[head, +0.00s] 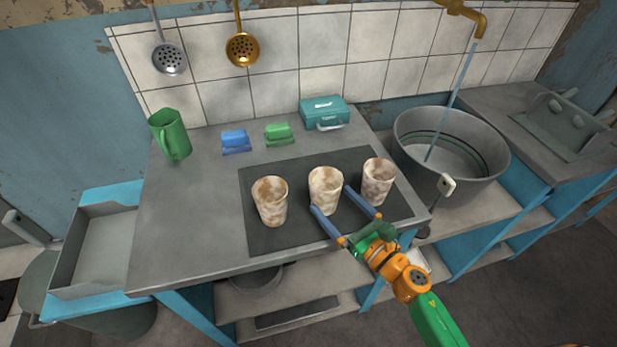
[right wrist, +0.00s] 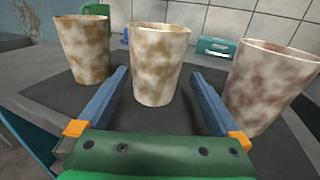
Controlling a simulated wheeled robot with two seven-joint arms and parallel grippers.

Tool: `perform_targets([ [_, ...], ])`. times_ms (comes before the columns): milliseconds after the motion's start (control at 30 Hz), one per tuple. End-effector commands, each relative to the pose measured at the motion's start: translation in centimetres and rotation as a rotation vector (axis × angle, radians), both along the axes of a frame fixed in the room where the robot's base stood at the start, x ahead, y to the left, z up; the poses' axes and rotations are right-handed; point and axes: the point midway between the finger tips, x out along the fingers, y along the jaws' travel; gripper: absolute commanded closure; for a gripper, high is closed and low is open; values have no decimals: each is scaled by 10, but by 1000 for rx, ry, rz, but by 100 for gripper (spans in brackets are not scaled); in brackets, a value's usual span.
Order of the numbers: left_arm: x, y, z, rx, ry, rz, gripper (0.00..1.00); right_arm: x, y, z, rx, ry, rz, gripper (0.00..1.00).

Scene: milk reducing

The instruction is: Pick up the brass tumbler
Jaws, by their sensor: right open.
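Three mottled cream tumblers stand upright in a row on the dark mat (head: 290,238). The middle tumbler (head: 325,188) has yellowish-brown patches, the left one (head: 270,203) browner patches, and the right one (head: 377,181) reddish-brown patches. No label shows which is brass; the middle one looks the most yellow. My right gripper (head: 331,197) is open and empty, its blue fingertips on either side of the middle tumbler's near side. In the right wrist view this tumbler (right wrist: 157,65) stands centred between the fingers, with a gap at each side near its base. My left gripper is not in view.
A green jug (head: 170,135), a blue block (head: 236,141), a green block (head: 279,134) and a teal box (head: 324,112) stand at the back of the counter. A large metal bucket (head: 408,150) under running water is at the right. The counter's left part is clear.

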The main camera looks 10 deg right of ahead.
Motion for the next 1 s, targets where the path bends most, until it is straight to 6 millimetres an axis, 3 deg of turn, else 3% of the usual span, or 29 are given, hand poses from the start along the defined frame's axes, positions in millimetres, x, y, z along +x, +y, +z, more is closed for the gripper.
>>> perform_targets([
  [167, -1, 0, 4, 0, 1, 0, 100, 12, 5, 1, 3, 0, -1, 0],
  [467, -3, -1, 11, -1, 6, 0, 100, 60, 29, 0, 4, 0, -2, 0],
  [700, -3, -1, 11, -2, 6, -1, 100, 65, 31, -1, 2, 2, -1, 0],
  [767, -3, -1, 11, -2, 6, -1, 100, 64, 31, -1, 2, 2, -1, 11],
  [1000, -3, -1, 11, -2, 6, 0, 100, 64, 30, -1, 2, 2, -1, 76],
])
